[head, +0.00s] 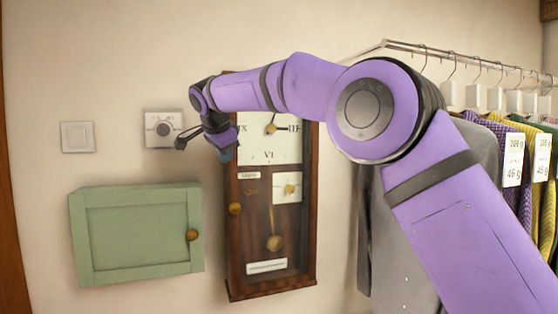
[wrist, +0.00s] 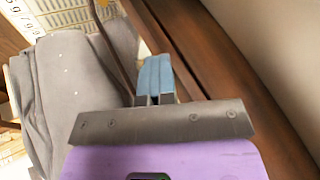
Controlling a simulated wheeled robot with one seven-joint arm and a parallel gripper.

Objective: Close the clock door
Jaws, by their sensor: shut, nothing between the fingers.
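The wall clock (head: 233,270) is a tall dark wood case with a glass front showing a dial, a pendulum and a small white plate. The clock door (head: 235,240) has a round brass knob (head: 235,208) on its left side; it looks flush or nearly so, but I cannot tell whether it is fully shut. My gripper (head: 227,153) is by the upper left edge of the clock, above the knob. In the wrist view, its blue fingers (wrist: 155,76) are together and empty, close to brown wood (wrist: 175,50); contact is unclear. My arm hides the clock's upper part.
A green cabinet (head: 135,274) with a brass knob hangs left of the clock. A dial switch (head: 163,130) and a light switch (head: 77,137) are on the wall above it. A rail with hanging clothes (head: 400,240) stands close on the right.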

